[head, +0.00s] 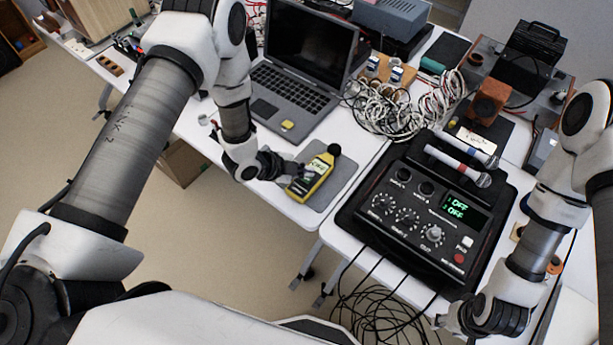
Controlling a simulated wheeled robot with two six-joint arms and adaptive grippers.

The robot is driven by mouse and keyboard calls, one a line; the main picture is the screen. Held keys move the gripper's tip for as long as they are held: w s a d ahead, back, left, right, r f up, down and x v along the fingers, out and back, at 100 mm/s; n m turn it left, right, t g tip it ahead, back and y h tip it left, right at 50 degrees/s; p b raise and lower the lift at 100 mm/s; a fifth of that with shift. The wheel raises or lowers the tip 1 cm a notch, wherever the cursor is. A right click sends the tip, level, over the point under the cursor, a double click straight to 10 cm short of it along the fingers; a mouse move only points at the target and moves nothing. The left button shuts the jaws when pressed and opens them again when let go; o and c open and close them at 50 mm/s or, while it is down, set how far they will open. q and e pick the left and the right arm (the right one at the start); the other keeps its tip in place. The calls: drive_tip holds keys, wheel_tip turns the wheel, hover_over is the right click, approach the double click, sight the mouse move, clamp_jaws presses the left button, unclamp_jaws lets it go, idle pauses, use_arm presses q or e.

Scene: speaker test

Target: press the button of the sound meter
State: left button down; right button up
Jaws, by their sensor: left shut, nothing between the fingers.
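The sound meter (313,177) is a yellow and dark handheld device with a black ball tip at its upper right end. It lies on a grey mat (341,176) near the front edge of the white table. My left gripper (291,170) is shut and empty, with its fingertips at the meter's left side, over or touching it; I cannot tell which. The meter's button is too small to make out and may be hidden by the fingers. My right gripper (447,324) is low at the bottom right, away from the meter, and its fingers are too unclear to read.
A laptop (298,75) stands open behind the meter. A black control box (420,212) with knobs and a display reading OFF sits to the right, two microphones (458,164) behind it. Tangled cables (392,108) lie at the back, and black cables hang below the table edge.

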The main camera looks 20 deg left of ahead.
sight(305, 180)
use_arm(q)
drive_tip(key=shift+f, duration=0.1)
drive_tip(key=shift+f+b, duration=0.35)
drive_tip(key=shift+f+b, duration=0.45)
drive_tip(key=shift+f, duration=0.05)
idle(0.5)
drive_tip(key=shift+r, duration=0.1)
drive_tip(key=shift+r+p, duration=0.7)
drive_tip(key=shift+r, duration=0.2)
wheel_tip(305, 180, up, 6)
drive_tip(key=p, duration=0.4)
